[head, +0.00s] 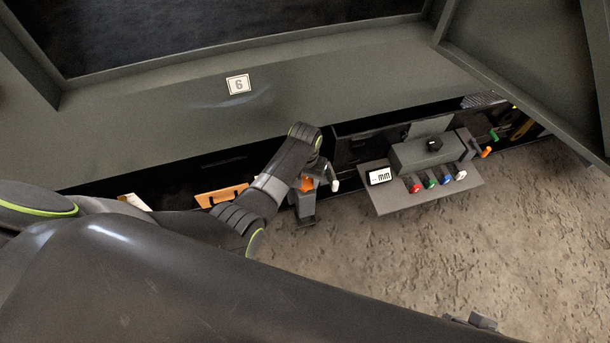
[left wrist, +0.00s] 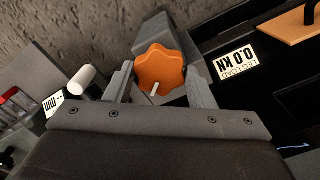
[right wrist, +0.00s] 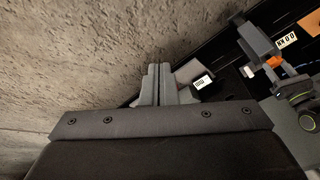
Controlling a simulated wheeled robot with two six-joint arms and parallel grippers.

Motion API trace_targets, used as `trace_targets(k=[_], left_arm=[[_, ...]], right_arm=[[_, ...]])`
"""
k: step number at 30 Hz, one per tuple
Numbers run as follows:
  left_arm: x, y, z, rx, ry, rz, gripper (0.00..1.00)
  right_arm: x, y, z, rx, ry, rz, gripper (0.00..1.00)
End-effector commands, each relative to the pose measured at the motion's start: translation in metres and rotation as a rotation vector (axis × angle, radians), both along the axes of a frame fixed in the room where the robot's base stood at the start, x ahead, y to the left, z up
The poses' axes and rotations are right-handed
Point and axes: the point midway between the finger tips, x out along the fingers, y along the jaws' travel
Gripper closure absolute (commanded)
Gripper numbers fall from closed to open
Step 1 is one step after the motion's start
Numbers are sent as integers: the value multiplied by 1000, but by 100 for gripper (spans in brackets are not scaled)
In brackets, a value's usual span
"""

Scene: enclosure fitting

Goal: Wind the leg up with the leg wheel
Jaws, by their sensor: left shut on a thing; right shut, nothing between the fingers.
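The leg wheel, an orange star-shaped knob (left wrist: 160,70) with a small white peg, sits on a grey block. It also shows as a small orange patch in the head view (head: 307,184) and the right wrist view (right wrist: 274,62). My left gripper (left wrist: 158,82) has its fingers on either side of the wheel, shut on it. It partly hides the wheel in the head view (head: 308,182). My right gripper (right wrist: 158,84) is shut and empty, above the rough stone-like surface and away from the wheel.
A white-ended handle (left wrist: 82,81) stands close beside the left gripper. A 0.0 kN display (left wrist: 235,62) is on the other side. A grey panel (head: 400,201) with a mm display and several coloured knobs lies to the right.

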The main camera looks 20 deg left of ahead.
Motion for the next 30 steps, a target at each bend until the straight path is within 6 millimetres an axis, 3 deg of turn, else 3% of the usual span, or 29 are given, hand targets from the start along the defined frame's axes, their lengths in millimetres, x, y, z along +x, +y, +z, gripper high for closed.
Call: trace_targets(k=[11,30], left_arm=[[0,0,4,0,2,181,73],[0,1,2,1,0,791,73]], right_arm=[[-2,-8,-17,-31,77,-17,100],[-17,-21,-54,-91,237,-32,100]])
